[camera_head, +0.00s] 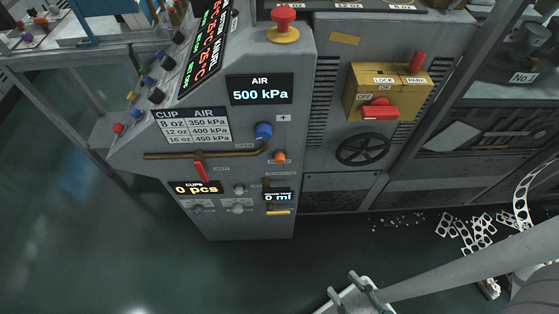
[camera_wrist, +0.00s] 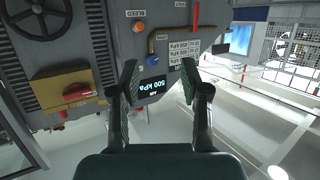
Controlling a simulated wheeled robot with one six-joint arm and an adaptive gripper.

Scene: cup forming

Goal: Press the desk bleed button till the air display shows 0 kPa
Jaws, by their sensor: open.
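The air display (camera_head: 260,89) on the grey machine panel reads 500 kPa. It also shows upside down in the wrist view (camera_wrist: 153,88), between my fingers. An orange button (camera_head: 279,157) sits on the panel below a blue knob (camera_head: 263,131). In the wrist view the orange button (camera_wrist: 138,27) has a small label beside it, and the blue knob (camera_wrist: 153,47) lies between it and the display. My gripper (camera_head: 352,287) is open and empty at the bottom of the head view, apart from the panel. In the wrist view its fingers (camera_wrist: 160,75) point at the panel.
A brown pipe with a red lever (camera_head: 201,170) runs across the panel left of the orange button. A yellow box with a red switch (camera_head: 381,108) and a black handwheel (camera_head: 363,149) are to the right. Scrap strips (camera_head: 468,236) lie on the floor at right.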

